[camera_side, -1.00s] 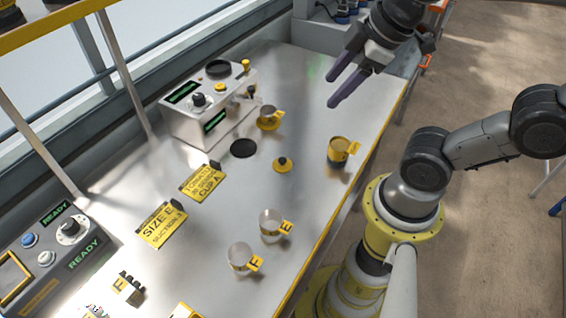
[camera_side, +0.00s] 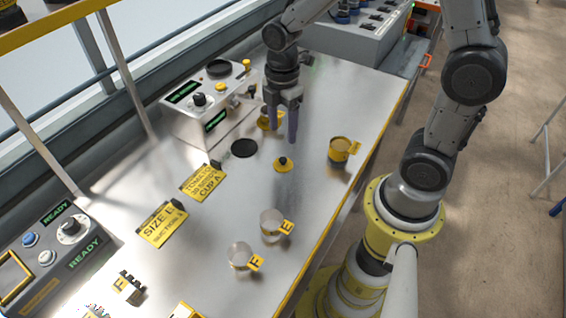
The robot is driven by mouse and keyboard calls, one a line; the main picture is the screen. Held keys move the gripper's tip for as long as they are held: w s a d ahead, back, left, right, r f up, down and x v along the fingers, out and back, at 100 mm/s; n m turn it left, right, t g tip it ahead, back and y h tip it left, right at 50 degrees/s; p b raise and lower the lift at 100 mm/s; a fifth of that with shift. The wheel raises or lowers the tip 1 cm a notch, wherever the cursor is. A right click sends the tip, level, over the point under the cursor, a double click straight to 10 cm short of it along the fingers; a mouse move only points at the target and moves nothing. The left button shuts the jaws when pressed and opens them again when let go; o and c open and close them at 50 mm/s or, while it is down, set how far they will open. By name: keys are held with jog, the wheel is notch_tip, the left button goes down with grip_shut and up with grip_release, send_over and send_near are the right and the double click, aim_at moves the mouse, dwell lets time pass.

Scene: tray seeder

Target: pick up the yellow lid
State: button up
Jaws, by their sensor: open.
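The yellow lid (camera_side: 283,166) lies flat on the steel table (camera_side: 225,240), with a dark knob on its top. My gripper (camera_side: 283,136) points down above the table, a little behind and above the lid. Its two purple fingers are apart with nothing held between them. The fingers do not touch the lid. They partly hide a yellow-tagged cup (camera_side: 264,122) behind them.
A yellow-tagged cup (camera_side: 340,149) stands right of the lid. Clear cups E (camera_side: 270,224) and F (camera_side: 239,258) stand nearer the front. A black disc (camera_side: 244,148) lies to the left. A control box (camera_side: 185,125) stands behind it. Sign cards lie at left.

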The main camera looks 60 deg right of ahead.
aim_at(283, 159)
notch_tip(283, 159, down, 9)
jog(key=shift+s+a+f, duration=0.1)
jog(key=shift+a, duration=0.05)
grip_shut()
dwell(0.6)
